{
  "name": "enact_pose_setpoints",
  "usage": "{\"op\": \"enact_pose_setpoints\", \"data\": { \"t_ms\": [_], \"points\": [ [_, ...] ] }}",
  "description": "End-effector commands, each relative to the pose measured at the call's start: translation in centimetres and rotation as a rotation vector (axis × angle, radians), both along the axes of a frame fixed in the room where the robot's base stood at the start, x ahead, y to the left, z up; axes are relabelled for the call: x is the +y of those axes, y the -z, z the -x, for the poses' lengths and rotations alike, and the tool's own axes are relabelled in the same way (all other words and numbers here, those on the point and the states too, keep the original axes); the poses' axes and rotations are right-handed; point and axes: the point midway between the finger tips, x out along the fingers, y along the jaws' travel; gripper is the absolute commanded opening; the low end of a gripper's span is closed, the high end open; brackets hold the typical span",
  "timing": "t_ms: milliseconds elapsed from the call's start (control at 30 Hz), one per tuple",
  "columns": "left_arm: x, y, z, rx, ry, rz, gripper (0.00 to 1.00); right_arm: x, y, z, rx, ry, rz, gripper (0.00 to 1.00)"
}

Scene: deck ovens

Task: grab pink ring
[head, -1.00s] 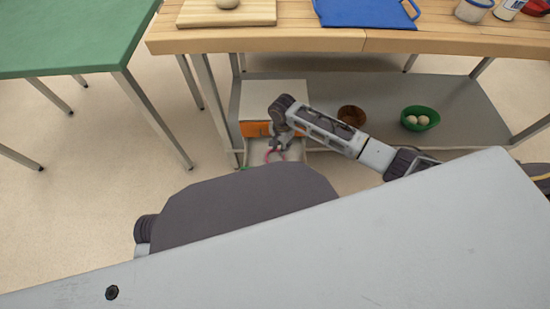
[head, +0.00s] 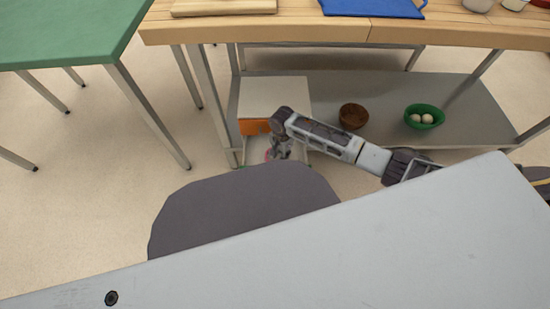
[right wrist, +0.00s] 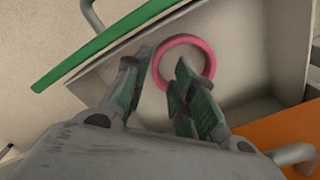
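The pink ring (right wrist: 208,52) lies on the floor of an open drawer (right wrist: 262,50) in the right wrist view. In the head view only a small bit of the ring (head: 268,154) shows beside my right gripper (head: 280,153). My right gripper (right wrist: 162,64) is open, with its green-padded fingers apart. The left part of the ring's rim shows between the fingertips, and the right finger covers part of the ring. I cannot tell whether the fingers touch it. My left gripper is not in view.
The drawer belongs to a white-topped orange cabinet (head: 272,95) on the lower shelf (head: 385,88). A brown bowl (head: 353,116) and a green bowl with pale round items (head: 436,113) stand to its right. The wooden tabletop (head: 300,30) is above. A green table (head: 60,35) stands left.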

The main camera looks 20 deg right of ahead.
Motion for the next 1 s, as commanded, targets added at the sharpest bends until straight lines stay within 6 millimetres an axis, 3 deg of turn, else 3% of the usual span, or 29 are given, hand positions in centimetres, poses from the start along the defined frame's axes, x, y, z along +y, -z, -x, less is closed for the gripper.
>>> {"op": "enact_pose_setpoints", "data": {
  "t_ms": [467, 1000],
  "points": [
    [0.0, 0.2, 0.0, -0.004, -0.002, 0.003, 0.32, 0.0, 0.3, 0.0, 0.0, 0.0, 0.0, 0.26],
    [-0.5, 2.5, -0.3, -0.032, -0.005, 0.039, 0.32, 0.0, 4.3, 0.0, 0.001, 0.001, 0.0, 0.26]
  ]
}}
